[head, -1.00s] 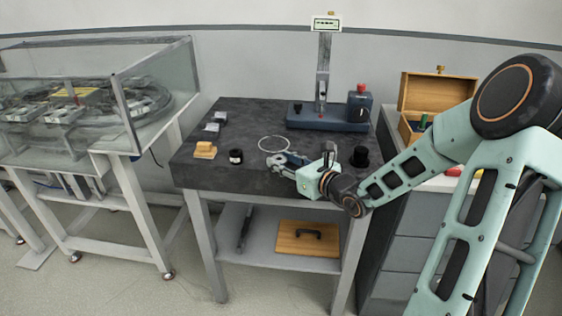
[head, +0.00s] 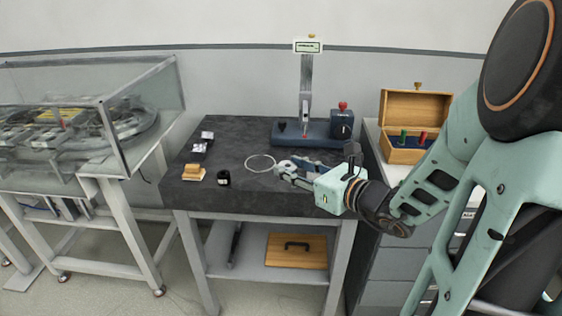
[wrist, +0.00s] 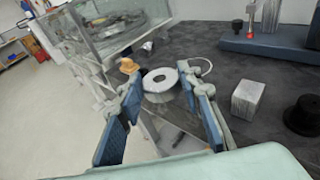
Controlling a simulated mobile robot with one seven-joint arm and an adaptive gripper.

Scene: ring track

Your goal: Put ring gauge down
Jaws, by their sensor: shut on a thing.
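The ring gauge, a thick grey metal ring with a round hole (wrist: 160,84), is between my fingertips in the wrist view. My gripper (wrist: 163,90) is shut on it, with a blue-padded finger on either side. In the head view my gripper (head: 281,169) is over the front right part of the dark stone table (head: 235,140), just right of a thin white circle (head: 260,163) on the tabletop. The circle also shows in the wrist view (wrist: 207,66), partly behind the right finger. I cannot tell how high the ring is above the table.
A blue-based gauge stand (head: 305,131) is at the table's back right. A metal block (wrist: 247,99) and black knob (wrist: 303,115) are right of my gripper.

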